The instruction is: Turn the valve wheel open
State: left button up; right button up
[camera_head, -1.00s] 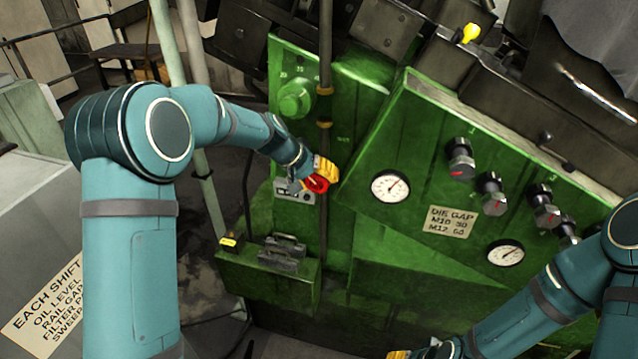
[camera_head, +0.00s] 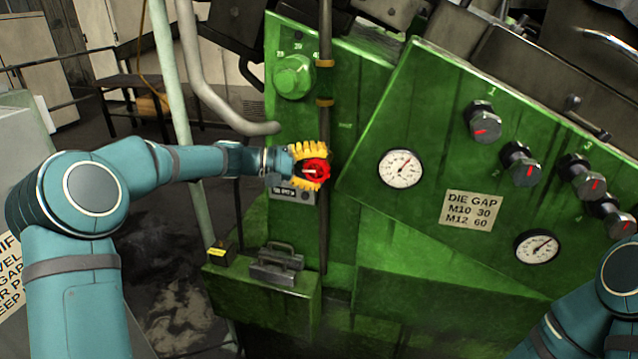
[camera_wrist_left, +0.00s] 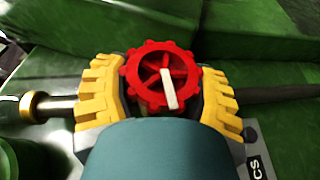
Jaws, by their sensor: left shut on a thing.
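The red valve wheel (camera_head: 313,173) sits on the vertical pipe at the front of the green machine. In the left wrist view the wheel (camera_wrist_left: 158,78) has a scalloped rim, spokes and a white pointer bar from its hub toward the lower middle. My left gripper (camera_head: 306,165) has yellow ridged fingers and is shut on the wheel. In the left wrist view one finger of my left gripper (camera_wrist_left: 162,90) lies on each side of the rim. My right arm shows at the lower right of the head view, but its gripper is out of the picture.
A dark pipe (camera_head: 325,120) runs up the green panel above the wheel. A green knob (camera_head: 293,77) is above left. A gauge (camera_head: 401,168) and several black knobs (camera_head: 522,163) are on the slanted panel at right. A grey metal block (camera_head: 277,264) rests on the ledge below.

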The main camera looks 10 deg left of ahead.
aim_at(304, 172)
pick_arm(q)
jog(key=n+h, duration=0.1)
jog(key=h, duration=0.1)
jog(key=n+t+h+b, duration=0.1)
jog(key=h, duration=0.1)
jog(key=shift+r+t, duration=0.15)
jog(key=shift+t, duration=0.15)
dwell(0.5)
jog(key=o, duration=0.9)
jog(key=shift+o, duration=0.2)
jog(key=shift+v, duration=3.8)
jog(key=shift+d+f, duration=0.1)
jog(key=shift+f, duration=0.15)
